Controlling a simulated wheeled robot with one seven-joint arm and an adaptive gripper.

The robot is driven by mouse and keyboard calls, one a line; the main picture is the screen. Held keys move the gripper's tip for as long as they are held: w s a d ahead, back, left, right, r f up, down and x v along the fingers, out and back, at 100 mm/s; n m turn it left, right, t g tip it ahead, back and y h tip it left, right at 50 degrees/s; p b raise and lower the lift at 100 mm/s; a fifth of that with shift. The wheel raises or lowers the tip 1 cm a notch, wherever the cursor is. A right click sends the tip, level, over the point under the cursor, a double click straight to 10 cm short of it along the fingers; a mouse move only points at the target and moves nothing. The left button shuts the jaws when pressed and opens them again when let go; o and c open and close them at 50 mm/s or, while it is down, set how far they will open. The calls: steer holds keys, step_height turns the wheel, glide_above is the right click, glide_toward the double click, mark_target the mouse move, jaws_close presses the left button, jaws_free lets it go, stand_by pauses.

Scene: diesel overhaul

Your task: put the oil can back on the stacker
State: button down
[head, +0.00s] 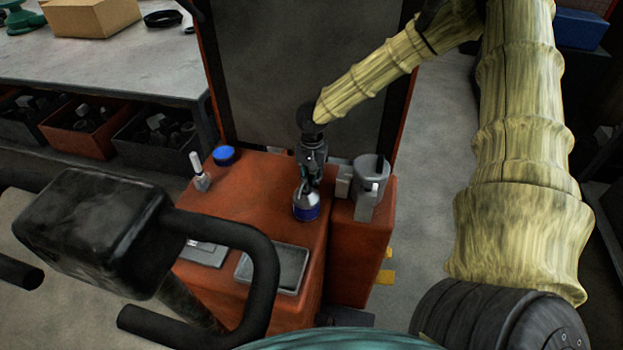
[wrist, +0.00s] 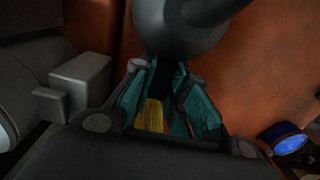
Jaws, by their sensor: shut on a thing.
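The oil can (head: 306,207), silver on top with a blue band, is upright at the right part of the orange stacker's top (head: 258,190). I cannot tell whether its base touches the surface. My gripper (head: 311,182) comes down from above and is shut on the can's upper part. In the wrist view, the can's grey rounded body (wrist: 188,35) fills the top middle, beyond the teal fingers of my gripper (wrist: 165,75). The fingers hide part of the can's top.
A blue cap (head: 224,153), a white-topped bottle (head: 199,172) and a flat grey panel (head: 272,268) are on the stacker. A grey cylindrical fitting (head: 370,180) stands close to the right. The dark mast plate (head: 290,70) rises behind, and the black tiller handle (head: 110,230) is in front.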

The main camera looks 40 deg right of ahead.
steer(key=shift+f, duration=0.25)
steer(key=c, duration=1.4)
jaws_free()
steer(key=shift+f, duration=0.1)
step_height(320, 180, up, 12)
steer(key=shift+r+b, duration=0.1)
steer(key=shift+b, duration=0.7)
